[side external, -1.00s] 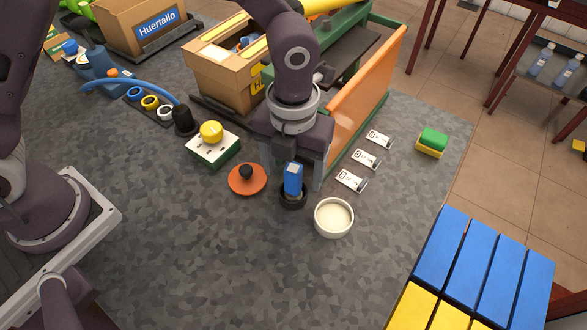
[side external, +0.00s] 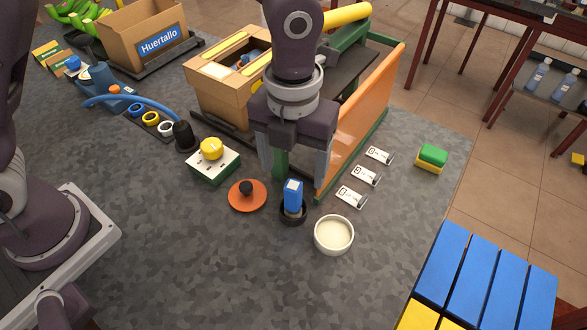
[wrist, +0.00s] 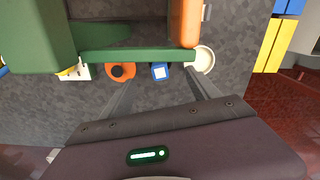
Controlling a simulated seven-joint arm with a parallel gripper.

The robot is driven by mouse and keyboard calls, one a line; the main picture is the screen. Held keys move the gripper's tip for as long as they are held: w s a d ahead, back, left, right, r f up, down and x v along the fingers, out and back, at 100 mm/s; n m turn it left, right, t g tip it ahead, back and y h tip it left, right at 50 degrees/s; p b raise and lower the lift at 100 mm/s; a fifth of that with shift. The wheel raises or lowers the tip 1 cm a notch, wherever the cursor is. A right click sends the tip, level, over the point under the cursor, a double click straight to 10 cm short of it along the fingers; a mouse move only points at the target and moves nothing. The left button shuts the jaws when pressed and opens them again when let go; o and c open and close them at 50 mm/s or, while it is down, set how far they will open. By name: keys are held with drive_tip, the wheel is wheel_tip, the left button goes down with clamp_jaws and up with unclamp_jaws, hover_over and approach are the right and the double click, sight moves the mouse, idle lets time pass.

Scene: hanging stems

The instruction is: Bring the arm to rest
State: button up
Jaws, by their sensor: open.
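My gripper (side external: 294,170) is open and empty, pointing down with its fingers spread. The wrist view shows my gripper (wrist: 160,95) from above, with the blue block (wrist: 160,72) beyond the gap between the fingers. Nothing sits between the fingertips.
An orange disc with a black knob (side external: 247,197) lies left of the holder, and a white bowl (side external: 334,235) lies right. A green frame with an orange panel (side external: 362,120) stands close behind my gripper. White labelled cards (side external: 365,176) lie right. The front floor is clear.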

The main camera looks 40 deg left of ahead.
idle(0.5)
drive_tip(key=s+a+r+n+t, duration=0.1)
drive_tip(key=s+a+r+n, duration=0.1)
drive_tip(key=a+r+n, duration=0.5)
drive_tip(key=s+a+r+n+t, duration=0.25)
drive_tip(key=a+r+n, duration=0.3)
drive_tip(key=n, duration=0.35)
drive_tip(key=s+a+r+n+t, duration=0.2)
drive_tip(key=s+a+n, duration=0.5)
drive_tip(key=s+n, duration=0.4)
drive_tip(key=n, duration=0.6)
drive_tip(key=shift+s+a, duration=0.2)
drive_tip(key=shift+s, duration=0.05)
